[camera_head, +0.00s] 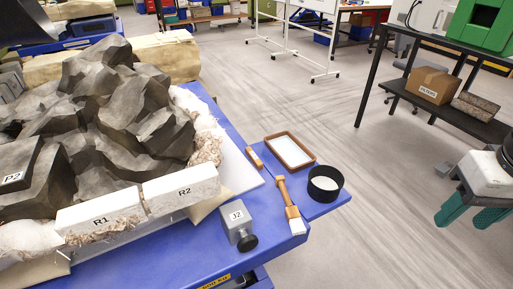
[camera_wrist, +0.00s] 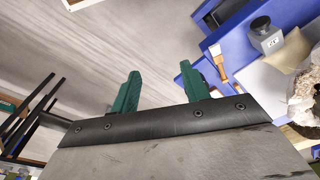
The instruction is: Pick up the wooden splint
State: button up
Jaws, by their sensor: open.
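A short wooden piece (camera_head: 254,157), which looks like the wooden splint, lies on the blue table top beside the white slab edge. A brush (camera_head: 289,205) with a wooden handle and pale bristles lies near it, close to the table's right corner. The brush also shows in the wrist view (camera_wrist: 218,64); I cannot make out the splint clearly there. My gripper (camera_head: 466,216) has green fingers, is open and empty, and hangs over the floor well right of the table. In the wrist view my gripper (camera_wrist: 159,76) shows its fingers wide apart with only floor between them.
A wood-framed tray (camera_head: 289,151), a black round dish (camera_head: 325,184) and a grey block marked J2 (camera_head: 237,222) stand near the splint. Large rocks with blocks R1 (camera_head: 100,218) and R2 (camera_head: 182,190) fill the table's left. A dark shelf (camera_head: 460,118) stands at right. Floor between is clear.

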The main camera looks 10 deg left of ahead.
aim_at(256, 161)
jog(key=u, duration=2.55)
jog(key=k, duration=1.15)
jog(key=z, duration=1.35)
jog(key=i, duration=1.25)
jog(key=z, duration=0.05)
